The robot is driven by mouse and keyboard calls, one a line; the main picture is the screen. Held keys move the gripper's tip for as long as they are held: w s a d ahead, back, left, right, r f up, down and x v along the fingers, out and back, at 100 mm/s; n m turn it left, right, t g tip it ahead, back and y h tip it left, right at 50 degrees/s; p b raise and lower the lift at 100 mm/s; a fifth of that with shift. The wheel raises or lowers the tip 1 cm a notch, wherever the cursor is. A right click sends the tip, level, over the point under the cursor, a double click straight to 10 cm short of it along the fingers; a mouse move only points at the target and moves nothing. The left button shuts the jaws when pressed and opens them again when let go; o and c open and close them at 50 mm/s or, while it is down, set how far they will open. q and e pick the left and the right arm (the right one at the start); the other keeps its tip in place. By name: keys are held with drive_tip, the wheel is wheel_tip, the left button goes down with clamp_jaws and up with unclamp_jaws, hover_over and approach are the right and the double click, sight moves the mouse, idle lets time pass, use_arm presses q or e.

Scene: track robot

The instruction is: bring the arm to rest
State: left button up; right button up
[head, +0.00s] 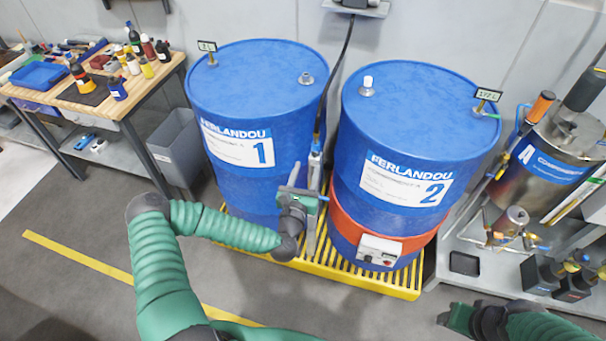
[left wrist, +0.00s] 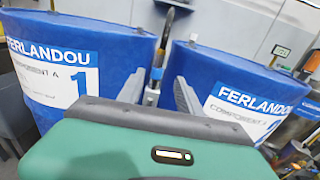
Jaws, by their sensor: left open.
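My left arm reaches in from the lower left of the head view. Its gripper (head: 308,193) is in front of the gap between two blue drums, the number 1 drum (head: 255,100) and the number 2 drum (head: 420,115). The left wrist view shows its two grey fingers (left wrist: 160,85) spread apart. A metal fitting on a black hose (head: 316,145) stands upright in the gap and shows between the fingers; I cannot tell whether they touch it. My right gripper (head: 456,319) is low at the right of the head view, and its jaws are not clear.
The drums stand on a yellow grated pallet (head: 402,288). An orange band with a control box (head: 380,250) rings drum 2. A wooden workbench (head: 160,75) with tools and a grey bin (head: 180,145) are left. A steel vessel (head: 550,150) on a grey stand is right.

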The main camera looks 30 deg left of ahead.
use_arm(q)
drive_tip(key=s+d+f+m+g+h, duration=0.45)
drive_tip(key=d+m, duration=0.25)
drive_tip(key=m, duration=0.5)
drive_tip(key=s+d+f+m+g+h, duration=0.35)
drive_tip(key=d+f+m, duration=0.2)
drive_tip(key=m, duration=0.55)
drive_tip(key=s+a+r+m+g+y, duration=0.1)
drive_tip(key=s+a+r+m+g, duration=0.1)
drive_tip(key=s+r+m, duration=0.4)
drive_tip(key=s+a+r+m+g+y, duration=0.2)
drive_tip(key=s+r+m+g, duration=0.2)
drive_tip(key=s+m, duration=0.5)
wheel_tip(320, 180, up, 2)
drive_tip(key=shift+s+a+r+m+g+y, duration=0.2)
drive_tip(key=shift+a+m+g+y, duration=0.1)
drive_tip(key=shift+m+g, duration=0.1)
drive_tip(key=shift+s+d, duration=0.1)
drive_tip(key=shift+d, duration=0.15)
